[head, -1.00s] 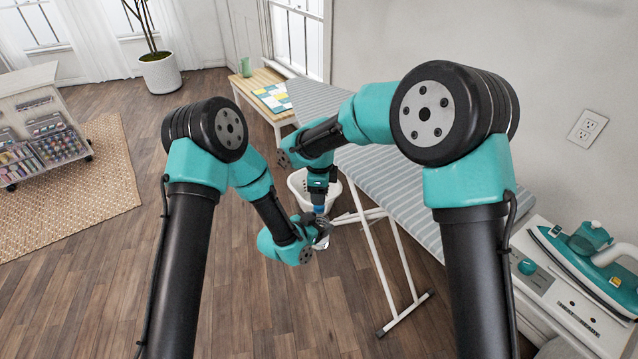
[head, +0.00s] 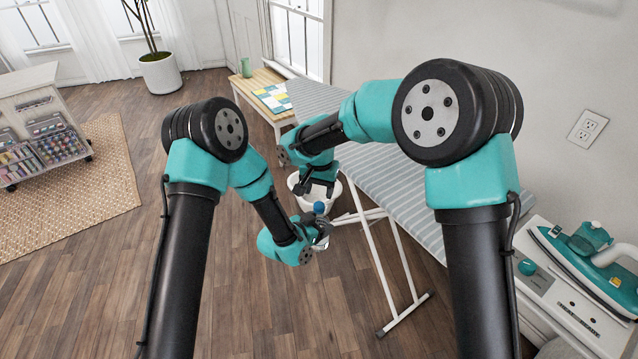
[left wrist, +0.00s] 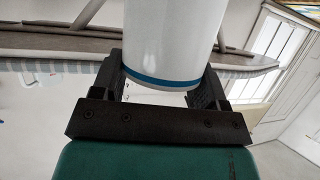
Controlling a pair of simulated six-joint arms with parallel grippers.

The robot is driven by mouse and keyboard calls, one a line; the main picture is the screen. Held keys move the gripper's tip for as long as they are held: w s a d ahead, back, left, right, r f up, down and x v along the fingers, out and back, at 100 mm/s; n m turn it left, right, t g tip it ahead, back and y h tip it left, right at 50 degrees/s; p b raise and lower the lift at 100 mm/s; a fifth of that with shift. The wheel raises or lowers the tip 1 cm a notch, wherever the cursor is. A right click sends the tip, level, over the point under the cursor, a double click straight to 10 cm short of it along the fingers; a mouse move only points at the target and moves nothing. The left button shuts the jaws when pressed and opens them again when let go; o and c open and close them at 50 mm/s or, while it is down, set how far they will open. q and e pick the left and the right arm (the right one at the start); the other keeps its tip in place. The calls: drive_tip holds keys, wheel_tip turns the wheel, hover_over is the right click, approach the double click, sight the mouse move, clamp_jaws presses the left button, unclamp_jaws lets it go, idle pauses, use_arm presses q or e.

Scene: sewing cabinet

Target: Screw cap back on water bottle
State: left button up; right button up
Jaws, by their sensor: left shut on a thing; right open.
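My left gripper (head: 318,231) is shut on the water bottle, which shows in the left wrist view as a white cylinder (left wrist: 172,35) with a blue band near one end. In the head view most of the bottle is hidden by the left gripper. The blue cap (head: 319,207) sits at the top of the bottle, just above the left gripper. How tightly it is seated cannot be told. My right gripper (head: 317,189) is open and empty, with its fingers spread just above the cap and apart from it.
A white basket (head: 333,203) stands on the floor behind the grippers. The striped ironing board (head: 390,190) and its white legs are to the right. A wooden bench (head: 262,100) is at the back.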

drive_tip(key=n, duration=0.5)
drive_tip(key=shift+r, duration=0.15)
drive_tip(key=n, duration=0.4)
drive_tip(key=shift+r, duration=0.15)
drive_tip(key=n, duration=0.4)
drive_tip(key=shift+r, duration=0.1)
drive_tip(key=n, duration=0.4)
drive_tip(key=shift+r, duration=0.1)
drive_tip(key=n, duration=0.4)
drive_tip(key=shift+r, duration=0.15)
drive_tip(key=n, duration=0.3)
drive_tip(key=shift+r+n, duration=0.1)
drive_tip(key=shift+n, duration=0.3)
drive_tip(key=n, duration=0.4)
drive_tip(key=shift+r, duration=0.1)
drive_tip(key=n, duration=0.4)
drive_tip(key=shift+r, duration=0.1)
